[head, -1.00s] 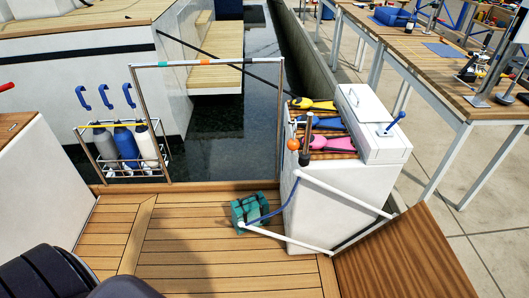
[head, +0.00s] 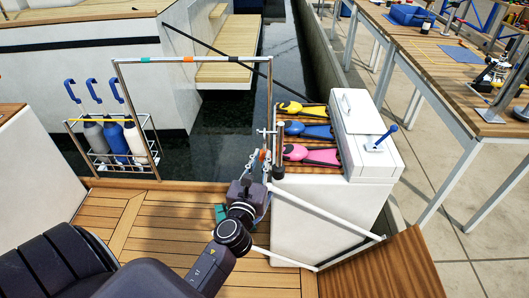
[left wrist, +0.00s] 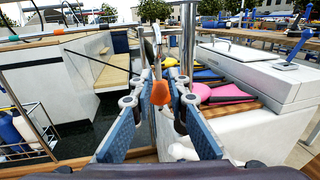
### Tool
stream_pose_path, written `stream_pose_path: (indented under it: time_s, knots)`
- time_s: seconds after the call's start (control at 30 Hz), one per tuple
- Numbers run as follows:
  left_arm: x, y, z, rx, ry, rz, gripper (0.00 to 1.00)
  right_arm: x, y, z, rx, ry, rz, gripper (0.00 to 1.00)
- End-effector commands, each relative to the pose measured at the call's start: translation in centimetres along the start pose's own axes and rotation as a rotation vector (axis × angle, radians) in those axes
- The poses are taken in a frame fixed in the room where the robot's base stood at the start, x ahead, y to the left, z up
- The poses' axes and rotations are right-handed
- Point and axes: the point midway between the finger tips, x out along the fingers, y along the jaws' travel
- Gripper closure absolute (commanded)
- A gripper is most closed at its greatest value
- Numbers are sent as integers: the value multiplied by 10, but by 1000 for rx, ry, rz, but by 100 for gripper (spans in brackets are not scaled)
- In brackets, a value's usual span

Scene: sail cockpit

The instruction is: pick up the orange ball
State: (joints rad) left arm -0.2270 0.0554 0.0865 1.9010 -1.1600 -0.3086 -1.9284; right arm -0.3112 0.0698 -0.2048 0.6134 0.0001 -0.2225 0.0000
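The orange ball (left wrist: 160,92) shows in the left wrist view, hanging under a pale slim part near an upright metal post (left wrist: 187,45). My left gripper (left wrist: 159,103) has its two blue-padded fingers spread, with the ball between the fingertips and gaps visible on both sides. In the head view my left gripper (head: 262,160) is at the left side of the white locker (head: 315,225) and mostly hides the ball. Whether a finger touches the ball cannot be told. My right gripper is not in view.
Yellow, blue and pink paddle-like items (head: 310,154) lie on the locker top, close right of the gripper. A metal rail frame (head: 190,60) and a bottle rack (head: 120,145) stand left. A green block (head: 220,212) is partly hidden behind my arm. Open deck lies left.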

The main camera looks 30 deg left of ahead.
Motion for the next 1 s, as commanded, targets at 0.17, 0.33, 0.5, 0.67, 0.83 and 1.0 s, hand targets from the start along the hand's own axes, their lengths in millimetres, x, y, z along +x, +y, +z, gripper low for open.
stream_pose_path:
  time_s: [0.17,0.33,0.5,0.67,0.83,1.0]
  knots:
    - [6,0,-1,-2,1,-1,85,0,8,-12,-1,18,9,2]
    - [29,2,-2,-3,0,-1,85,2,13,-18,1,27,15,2]
    - [50,3,-2,-3,1,-1,85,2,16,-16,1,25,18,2]
    - [55,3,-3,-4,3,-1,85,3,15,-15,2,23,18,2]
    - [55,3,-3,-4,3,-1,86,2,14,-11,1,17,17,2]
    - [55,3,-3,-4,3,-1,100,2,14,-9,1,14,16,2]
